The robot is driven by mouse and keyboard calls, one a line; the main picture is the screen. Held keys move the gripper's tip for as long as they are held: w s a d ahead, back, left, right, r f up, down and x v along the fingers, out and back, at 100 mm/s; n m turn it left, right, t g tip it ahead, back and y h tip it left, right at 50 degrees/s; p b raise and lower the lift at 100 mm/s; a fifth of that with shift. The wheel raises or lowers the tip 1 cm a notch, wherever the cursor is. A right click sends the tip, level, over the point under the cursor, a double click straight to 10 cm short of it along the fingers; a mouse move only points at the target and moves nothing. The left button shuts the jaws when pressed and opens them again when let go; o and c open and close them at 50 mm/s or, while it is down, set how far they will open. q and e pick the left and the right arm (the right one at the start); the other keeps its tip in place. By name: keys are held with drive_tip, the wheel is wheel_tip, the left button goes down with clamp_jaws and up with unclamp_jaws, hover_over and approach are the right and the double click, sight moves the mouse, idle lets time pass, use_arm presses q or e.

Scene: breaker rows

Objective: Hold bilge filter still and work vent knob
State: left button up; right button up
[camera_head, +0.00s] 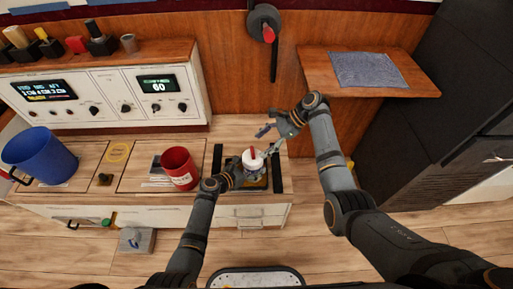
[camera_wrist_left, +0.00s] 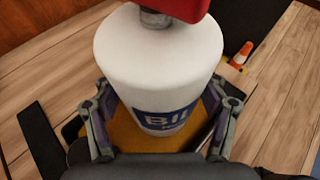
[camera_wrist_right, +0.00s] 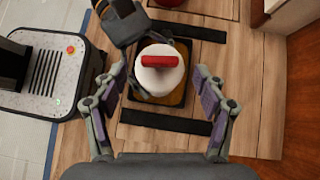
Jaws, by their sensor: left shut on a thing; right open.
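The bilge filter (camera_wrist_left: 150,75) is a white canister with a blue label, part of which reads "BIL" in the left wrist view. It stands upright in a tray with an amber floor between two black strips; in the head view it is the white canister (camera_head: 249,164). The vent knob (camera_wrist_right: 158,62) is a red bar across its top. My left gripper (camera_wrist_left: 165,125) is shut around the canister's body, one finger on each side. My right gripper (camera_wrist_right: 160,85) is open and empty, above the filter and apart from it; it also shows in the head view (camera_head: 268,131).
A wooden shelf (camera_head: 420,82) with a grey cloth (camera_head: 368,69) is at the back right. An orange cone (camera_wrist_left: 242,54) is beyond the counter.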

drive_tip(key=s+v, duration=0.1)
drive_tip(key=v, duration=0.7)
drive_tip(key=shift+w, duration=0.5)
drive_tip(key=shift+s+f, duration=0.1)
drive_tip(key=shift+f, duration=0.1)
drive_tip(key=c, duration=0.4)
drive_tip(key=f+n+y, duration=0.1)
drive_tip(key=s+f+n+t+y, duration=0.1)
drive_tip(key=n, duration=0.1)
drive_tip(key=s+a+f+n+y, duration=0.1)
drive_tip(key=shift+f+n+t+y, duration=0.3)
drive_tip(key=shift+f, duration=0.1)
drive_tip(key=c, duration=0.7)
drive_tip(key=s+f+n+t+y, duration=0.1)
drive_tip(key=f+n+t+y, duration=0.1)
drive_tip(key=t, duration=0.1)
drive_tip(key=shift+s+d+n, duration=0.3)
drive_tip(key=shift+s+d, duration=0.1)
clamp_jaws()
drive_tip(key=s+d+f+n+t, duration=0.1)
drive_tip(key=s+d+f+t, duration=0.1)
drive_tip(key=d+t, duration=0.4)
drive_tip(key=shift+s+d+f+n+t, duration=0.25)
drive_tip(key=shift+s+f+n+t, duration=0.15)
drive_tip(key=shift+f+t, duration=0.45)
